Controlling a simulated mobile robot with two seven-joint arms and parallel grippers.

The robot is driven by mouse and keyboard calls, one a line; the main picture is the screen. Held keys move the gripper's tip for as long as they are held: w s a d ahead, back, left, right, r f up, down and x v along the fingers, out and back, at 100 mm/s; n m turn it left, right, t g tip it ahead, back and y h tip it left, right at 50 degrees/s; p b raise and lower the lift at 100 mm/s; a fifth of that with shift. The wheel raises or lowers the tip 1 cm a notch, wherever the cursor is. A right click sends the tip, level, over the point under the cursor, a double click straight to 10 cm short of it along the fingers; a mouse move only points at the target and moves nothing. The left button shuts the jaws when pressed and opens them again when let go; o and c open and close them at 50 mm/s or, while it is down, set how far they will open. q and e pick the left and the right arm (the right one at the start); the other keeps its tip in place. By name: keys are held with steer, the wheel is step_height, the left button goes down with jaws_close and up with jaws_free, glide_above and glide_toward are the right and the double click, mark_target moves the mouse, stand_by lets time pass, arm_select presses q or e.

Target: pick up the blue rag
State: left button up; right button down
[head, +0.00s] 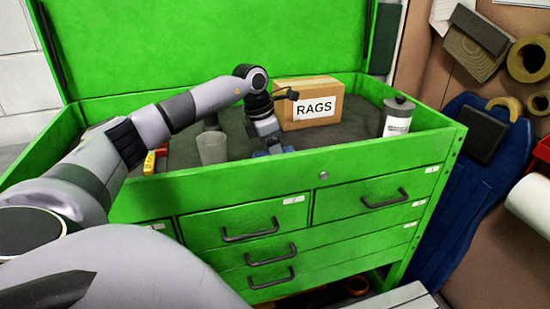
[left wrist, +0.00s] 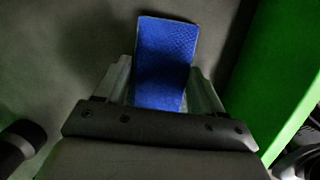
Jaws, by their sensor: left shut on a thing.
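The blue rag (left wrist: 164,62) is a flat, folded rectangle with a textured face, seen in the left wrist view between the fingers of my left gripper (left wrist: 163,80). The gripper is shut on it. In the head view my left gripper (head: 272,146) reaches down into the green tool chest, near its front wall. Only a small blue bit of the rag (head: 262,154) shows there, the rest hidden by the gripper and the chest's front wall. I cannot tell whether the rag touches the chest floor. My right gripper is not in view.
A cardboard box marked RAGS (head: 308,104) stands behind my gripper in the open green chest (head: 350,160). A grey bottle (head: 397,117) stands to its right. The front wall is close.

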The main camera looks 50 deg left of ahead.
arm_select(q)
step_height(320, 180, up, 20)
steer(key=p, duration=0.1)
stand_by(0.5)
steer(key=o, duration=0.4)
steer(key=c, duration=0.3)
